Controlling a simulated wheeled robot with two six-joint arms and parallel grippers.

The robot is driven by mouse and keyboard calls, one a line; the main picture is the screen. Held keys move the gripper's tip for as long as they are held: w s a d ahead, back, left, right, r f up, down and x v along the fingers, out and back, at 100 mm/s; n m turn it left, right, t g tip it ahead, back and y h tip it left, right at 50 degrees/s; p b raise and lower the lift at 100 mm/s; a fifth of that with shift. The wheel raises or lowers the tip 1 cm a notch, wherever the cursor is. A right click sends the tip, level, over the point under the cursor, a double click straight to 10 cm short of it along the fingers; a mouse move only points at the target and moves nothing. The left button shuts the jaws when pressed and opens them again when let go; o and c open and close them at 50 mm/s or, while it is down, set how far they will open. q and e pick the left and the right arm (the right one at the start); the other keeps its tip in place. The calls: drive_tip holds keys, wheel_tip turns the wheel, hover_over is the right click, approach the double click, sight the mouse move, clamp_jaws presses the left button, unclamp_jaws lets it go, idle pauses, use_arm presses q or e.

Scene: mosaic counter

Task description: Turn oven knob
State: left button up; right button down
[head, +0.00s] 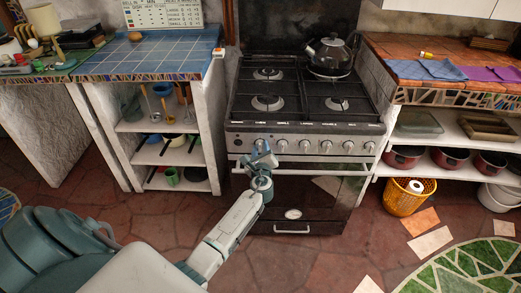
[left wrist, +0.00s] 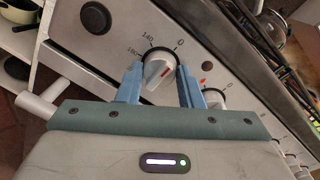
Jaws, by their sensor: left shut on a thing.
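My right gripper is not in view.
Several more knobs (head: 306,146) line the panel to the right. Below is the oven door (head: 318,192) with its handle. A kettle (head: 330,56) stands on the back right burner. Open shelves (head: 160,126) flank the stove, and a yellow basket (head: 402,198) is on the floor.

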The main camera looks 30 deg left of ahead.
use_arm(q)
drive_tip(key=shift+f, duration=0.15)
drive_tip(key=o, duration=1)
drive_tip(key=shift+v, duration=5.4)
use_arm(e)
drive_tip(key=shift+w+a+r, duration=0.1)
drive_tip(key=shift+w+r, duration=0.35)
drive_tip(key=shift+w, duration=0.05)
